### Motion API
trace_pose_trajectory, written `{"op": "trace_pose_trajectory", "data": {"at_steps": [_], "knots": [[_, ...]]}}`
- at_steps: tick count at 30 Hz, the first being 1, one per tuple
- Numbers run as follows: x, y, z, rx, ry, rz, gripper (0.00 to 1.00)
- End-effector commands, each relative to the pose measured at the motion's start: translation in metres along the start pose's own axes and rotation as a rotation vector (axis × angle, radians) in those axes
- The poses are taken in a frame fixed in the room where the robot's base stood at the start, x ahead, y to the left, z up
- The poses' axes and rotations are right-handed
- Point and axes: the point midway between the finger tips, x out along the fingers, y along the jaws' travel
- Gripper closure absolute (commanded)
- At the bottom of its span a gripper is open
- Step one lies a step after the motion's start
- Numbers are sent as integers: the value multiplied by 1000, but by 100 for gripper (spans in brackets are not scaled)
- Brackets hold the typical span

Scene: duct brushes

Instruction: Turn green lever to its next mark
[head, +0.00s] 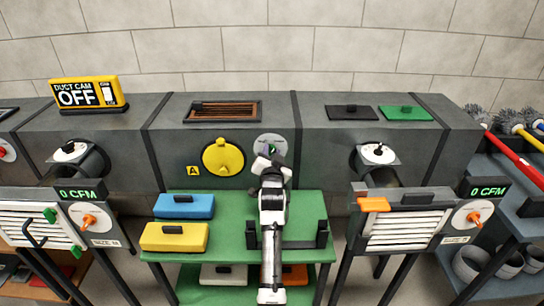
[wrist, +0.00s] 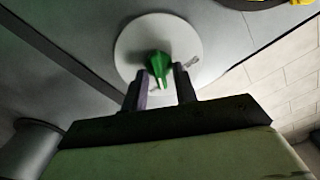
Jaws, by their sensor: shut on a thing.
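The green lever (wrist: 158,64) sits on a pale round plate (wrist: 130,45) on the grey duct wall. In the wrist view, the two dark fingers of my gripper (wrist: 161,84) stand on either side of the lever's near end, shut on it. A small light mark shows on the plate to the right of the lever, too blurred to read. In the head view, the plate (head: 264,139) is at the middle of the duct front, and my gripper (head: 269,161) is at it, hiding most of the lever.
A yellow round cover (head: 210,160) is left of the plate. Below stands a green table (head: 308,210) with a blue box (head: 185,206) and a yellow box (head: 174,237). Louvred vents flank it, the right one with an orange handle (head: 373,205). A yellow sign (head: 88,93) reads OFF.

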Motion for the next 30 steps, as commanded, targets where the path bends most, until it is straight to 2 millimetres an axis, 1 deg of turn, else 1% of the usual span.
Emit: {"op": "trace_pose_trajectory", "data": {"at_steps": [30], "knots": [[0,-4,4,-950,-1,1,94]]}}
